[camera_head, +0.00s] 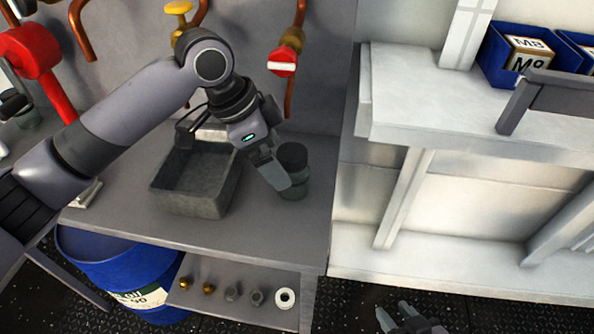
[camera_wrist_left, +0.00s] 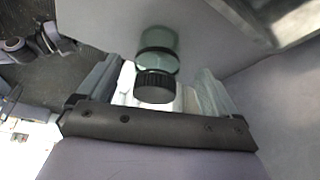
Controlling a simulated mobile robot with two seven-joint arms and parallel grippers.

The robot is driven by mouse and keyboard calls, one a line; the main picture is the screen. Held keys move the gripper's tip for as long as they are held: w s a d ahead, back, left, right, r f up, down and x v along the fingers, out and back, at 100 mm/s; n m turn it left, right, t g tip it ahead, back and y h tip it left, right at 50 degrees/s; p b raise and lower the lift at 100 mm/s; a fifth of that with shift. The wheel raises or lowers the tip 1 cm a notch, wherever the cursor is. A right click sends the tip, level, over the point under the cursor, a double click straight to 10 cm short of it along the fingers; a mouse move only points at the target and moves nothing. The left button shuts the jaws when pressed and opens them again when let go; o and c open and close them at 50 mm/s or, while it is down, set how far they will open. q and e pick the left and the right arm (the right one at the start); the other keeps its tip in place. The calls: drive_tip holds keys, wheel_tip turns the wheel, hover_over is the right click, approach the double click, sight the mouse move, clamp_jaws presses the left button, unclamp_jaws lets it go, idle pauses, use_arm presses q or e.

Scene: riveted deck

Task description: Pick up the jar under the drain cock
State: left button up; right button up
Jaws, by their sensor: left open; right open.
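The jar (camera_head: 294,155) has a dark lid and greenish glass and stands upright on the grey bench, below a brass cock with a red and white handle (camera_head: 282,62). My left gripper (camera_head: 280,177) is open at the jar, with one finger covering part of its left side. In the left wrist view the jar (camera_wrist_left: 158,48) shows between the open fingers (camera_wrist_left: 155,80), its lid toward the palm; whether either finger touches it I cannot tell. My right gripper (camera_head: 400,322) is open and empty, low over the floor at the bottom edge.
A grey open tray (camera_head: 218,200) stands left of the jar, close to my left gripper. Copper pipes and a yellow-handled valve (camera_head: 178,9) are behind. A lower shelf (camera_head: 218,304) holds small fittings beside a blue drum (camera_head: 100,247). A pale bench (camera_head: 410,95) stands right.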

sight(289, 172)
use_arm(q)
drive_tip(key=x, duration=0.5)
drive_tip(key=shift+d+f, duration=0.15)
drive_tip(key=shift+d, duration=0.2)
drive_tip(key=c, duration=1.1)
